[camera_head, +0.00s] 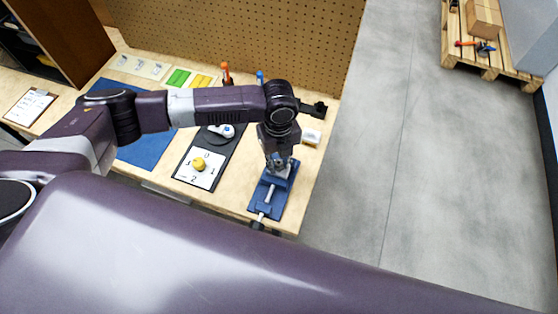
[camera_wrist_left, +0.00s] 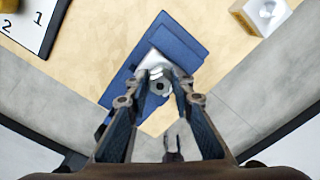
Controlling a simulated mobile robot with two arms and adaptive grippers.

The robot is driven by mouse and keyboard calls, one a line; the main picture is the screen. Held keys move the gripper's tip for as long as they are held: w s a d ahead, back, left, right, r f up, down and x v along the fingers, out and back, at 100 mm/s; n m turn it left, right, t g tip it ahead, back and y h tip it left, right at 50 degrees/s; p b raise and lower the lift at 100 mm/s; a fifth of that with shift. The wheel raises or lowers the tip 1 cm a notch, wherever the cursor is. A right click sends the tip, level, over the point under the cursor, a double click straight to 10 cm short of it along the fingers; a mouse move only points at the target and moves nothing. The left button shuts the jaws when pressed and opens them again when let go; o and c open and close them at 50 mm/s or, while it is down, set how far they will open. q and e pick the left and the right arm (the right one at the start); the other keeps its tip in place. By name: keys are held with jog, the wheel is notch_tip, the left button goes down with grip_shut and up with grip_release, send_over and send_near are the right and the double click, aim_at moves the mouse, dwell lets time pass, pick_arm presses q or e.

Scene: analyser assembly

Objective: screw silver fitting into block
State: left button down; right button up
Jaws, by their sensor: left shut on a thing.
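The silver fitting (camera_wrist_left: 160,82) is between the fingertips of my left gripper (camera_wrist_left: 161,84) in the left wrist view, seen end-on with a dark hole in its middle. My left gripper (camera_head: 279,162) points down over the blue vise (camera_head: 270,196) in the head view and is shut on the fitting. A silver-grey part, seemingly the block (camera_wrist_left: 152,60), shows right behind the fitting on the blue vise (camera_wrist_left: 185,40). The fingers partly hide it, and I cannot tell how deep the fitting sits. My right gripper is not in view.
A board with numbers and a yellow knob (camera_head: 199,164) lies left of the vise. A small pale block (camera_head: 311,136) stands to its right. A pegboard (camera_head: 240,40) closes off the back. The table's front edge is close to the vise.

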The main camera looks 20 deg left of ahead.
pick_arm(q)
jog(key=shift+s+f, duration=0.15)
jog(key=shift+f, duration=0.05)
jog(key=shift+m, duration=2.1)
jog(key=shift+s+a+m+p, duration=0.1)
jog(key=shift+m+p, duration=0.25)
jog(key=shift+m, duration=0.15)
jog(key=m, duration=0.3)
jog(key=shift+f, duration=0.1)
jog(key=shift+m, duration=0.3)
jog(key=m, duration=0.3)
